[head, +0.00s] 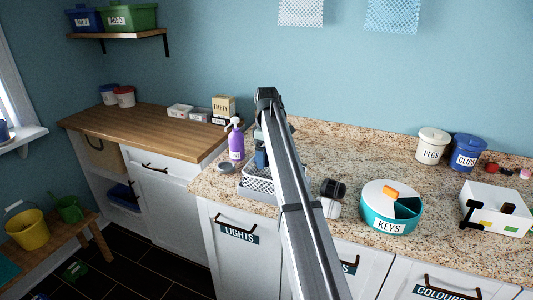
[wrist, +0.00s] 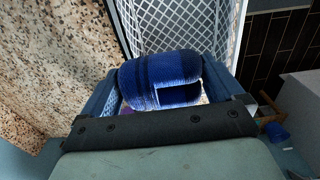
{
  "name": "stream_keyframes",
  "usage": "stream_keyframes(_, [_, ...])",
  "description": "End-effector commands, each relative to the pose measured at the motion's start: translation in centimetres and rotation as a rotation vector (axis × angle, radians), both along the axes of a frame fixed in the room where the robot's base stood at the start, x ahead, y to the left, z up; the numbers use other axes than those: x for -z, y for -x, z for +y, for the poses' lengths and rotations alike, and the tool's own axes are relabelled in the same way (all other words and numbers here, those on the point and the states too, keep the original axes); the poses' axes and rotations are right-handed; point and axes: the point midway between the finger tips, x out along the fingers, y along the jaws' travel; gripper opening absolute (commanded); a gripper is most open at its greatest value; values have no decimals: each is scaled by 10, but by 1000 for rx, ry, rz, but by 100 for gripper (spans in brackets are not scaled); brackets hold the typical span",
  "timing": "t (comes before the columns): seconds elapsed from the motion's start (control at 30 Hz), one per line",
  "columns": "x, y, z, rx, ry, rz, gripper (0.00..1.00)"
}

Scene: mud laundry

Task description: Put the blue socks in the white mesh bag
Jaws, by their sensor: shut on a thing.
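The blue socks (wrist: 160,72), a dark and bright blue rolled bundle, sit between the fingers of my gripper (wrist: 165,88) in the wrist view. My gripper is shut on them. The white mesh bag (wrist: 180,22), an open, box-like mesh shape with a pale rim, lies just beyond and beneath the socks in that view. In the head view the white mesh bag (head: 257,183) stands on the granite counter, partly hidden by my arm. The blue fingers of my gripper (head: 261,157) show over it there; the socks cannot be made out. Whether the socks touch the bag is unclear.
A purple spray bottle (head: 236,145) stands left of the bag, close to a small round grey lid (head: 226,167). Right of my arm are a dark-and-white object (head: 332,195), a teal KEYS tub (head: 388,214) and a white box (head: 497,212).

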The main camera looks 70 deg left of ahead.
Motion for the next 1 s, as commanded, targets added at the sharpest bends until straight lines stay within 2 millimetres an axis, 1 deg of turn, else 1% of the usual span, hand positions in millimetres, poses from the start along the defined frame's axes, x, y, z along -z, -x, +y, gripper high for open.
stream_keyframes(0.07, [0,0,0,0,0,0,64])
stream_keyframes(0.1, [0,0,0,0,0,0,97])
stream_keyframes(0.13, [0,0,0,0,0,0,100])
stream_keyframes(0.37, [-1,0,0,0,-1,-1,100])
stream_keyframes(0.47, [-5,0,0,0,-1,0,100])
stream_keyframes(0.53, [-11,0,1,0,-2,-1,100])
stream_keyframes(0.67, [-32,0,1,0,-2,-1,100])
stream_keyframes(0.8, [-60,0,2,0,-4,-1,100])
stream_keyframes(1.0, [-97,0,1,0,-2,-1,100])
